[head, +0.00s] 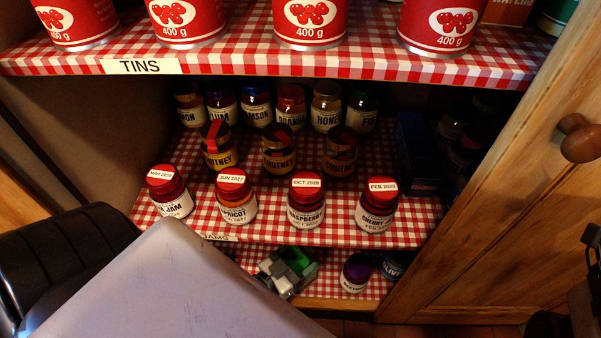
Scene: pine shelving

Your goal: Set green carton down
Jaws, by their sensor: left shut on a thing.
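The green carton (302,257) shows in the head view at the lower shelf, below the jam shelf's front edge. My left gripper (284,272) is grey and shut on it. The carton looks tilted, and its lower part is hidden by the gripper. I cannot tell whether it touches the shelf. My left arm's large pale link covers the lower left of the view. My right gripper is not clearly in view.
Above, red-lidded jam jars (306,203) line the checked jam shelf (400,226). A wooden door (500,215) with a knob bounds the right side.

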